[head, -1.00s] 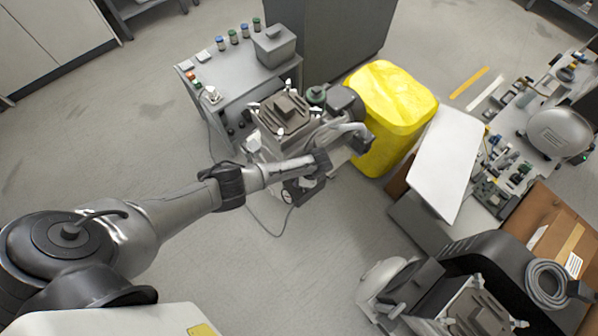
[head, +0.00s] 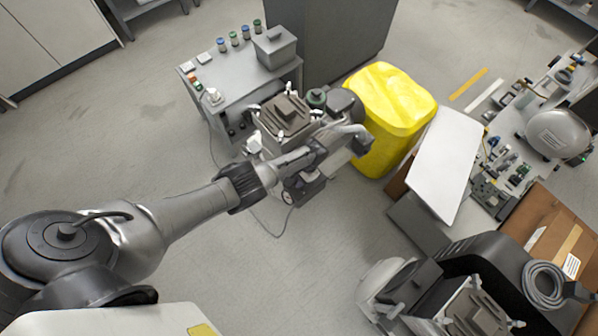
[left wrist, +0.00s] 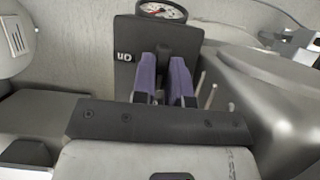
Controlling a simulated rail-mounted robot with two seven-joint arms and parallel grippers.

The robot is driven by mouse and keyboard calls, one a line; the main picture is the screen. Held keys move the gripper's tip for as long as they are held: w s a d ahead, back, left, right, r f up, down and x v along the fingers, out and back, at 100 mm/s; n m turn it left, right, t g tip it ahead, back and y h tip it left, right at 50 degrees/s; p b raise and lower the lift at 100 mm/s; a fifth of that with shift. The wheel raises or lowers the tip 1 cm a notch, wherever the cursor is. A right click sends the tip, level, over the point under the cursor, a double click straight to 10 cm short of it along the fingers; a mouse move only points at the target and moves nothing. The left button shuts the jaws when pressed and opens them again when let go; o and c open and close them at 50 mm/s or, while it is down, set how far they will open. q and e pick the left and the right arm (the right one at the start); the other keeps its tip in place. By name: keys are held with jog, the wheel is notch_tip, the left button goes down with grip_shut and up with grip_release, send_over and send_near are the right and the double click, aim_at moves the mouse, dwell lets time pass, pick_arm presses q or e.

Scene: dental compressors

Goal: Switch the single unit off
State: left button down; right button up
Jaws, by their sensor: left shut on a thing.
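The single unit (head: 284,118), a compressor with a grey finned head, stands on the floor in the middle of the head view. My left arm reaches over its near side there, and the fingertips are hidden. In the left wrist view, a dark switch panel (left wrist: 127,70) with white marking and a round pressure gauge (left wrist: 162,11) above it lies ahead. I cannot tell the switch's position. The right gripper is not in view.
A grey cart (head: 245,82) with small jars and a box stands behind the unit. A yellow bin (head: 392,112) is close to its right. Floor is free at the left.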

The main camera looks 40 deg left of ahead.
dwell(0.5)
pick_arm(q)
jog(key=c, duration=1.1)
grip_release()
jog(key=shift+c, duration=0.2)
jog(key=shift+r, duration=0.25)
jog(key=a+p+v, duration=0.1)
jog(key=p+v, duration=0.4)
jog(key=v, duration=0.8)
jog(key=shift+d+r+p, duration=0.2)
jog(key=shift+d+p, duration=0.1)
jog(key=shift+d, duration=0.1)
